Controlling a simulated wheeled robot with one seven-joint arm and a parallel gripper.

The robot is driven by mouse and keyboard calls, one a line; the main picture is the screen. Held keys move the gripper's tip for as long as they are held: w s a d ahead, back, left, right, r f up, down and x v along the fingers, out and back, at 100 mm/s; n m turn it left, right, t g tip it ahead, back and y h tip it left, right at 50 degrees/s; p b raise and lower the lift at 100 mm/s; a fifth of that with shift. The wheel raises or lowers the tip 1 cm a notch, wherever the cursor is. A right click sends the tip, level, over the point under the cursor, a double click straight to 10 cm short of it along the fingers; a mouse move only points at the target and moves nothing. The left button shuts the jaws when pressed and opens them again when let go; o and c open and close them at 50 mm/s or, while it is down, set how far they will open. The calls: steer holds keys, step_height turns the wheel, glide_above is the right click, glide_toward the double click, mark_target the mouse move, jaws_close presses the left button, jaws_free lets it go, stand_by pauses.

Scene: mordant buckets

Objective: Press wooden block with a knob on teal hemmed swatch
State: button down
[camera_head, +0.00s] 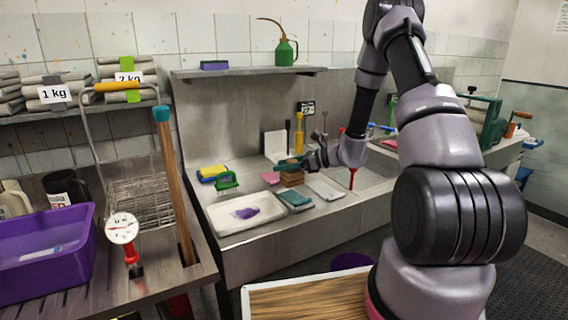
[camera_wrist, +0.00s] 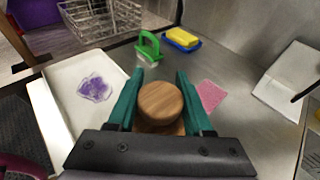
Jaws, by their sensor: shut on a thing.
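The wooden block with a knob (camera_head: 292,180) is at the sink counter, under my gripper (camera_head: 291,163). In the wrist view its round brown knob (camera_wrist: 160,102) sits between the teal fingers of my gripper (camera_wrist: 160,84), which is shut on it. The block's lower part is mostly hidden there; I cannot tell whether it touches the counter. The teal hemmed swatch (camera_head: 295,199) lies on the counter just in front of the block, right of the white tray. I cannot make out the swatch in the wrist view.
A white tray (camera_head: 218,220) with a purple stain lies left of the swatch. A green-handled brush (camera_head: 226,181), a yellow-and-blue sponge (camera_head: 211,173) and a pink cloth (camera_head: 270,178) lie behind. A pale slab (camera_head: 326,189) lies to the right, near a red-stemmed tool (camera_head: 352,178).

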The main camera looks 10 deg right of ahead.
mark_target(284, 177)
steer(key=shift+f, duration=2.2)
steer(key=shift+f, duration=0.25)
stand_by(1.3)
stand_by(2.8)
steer(key=shift+r, duration=4)
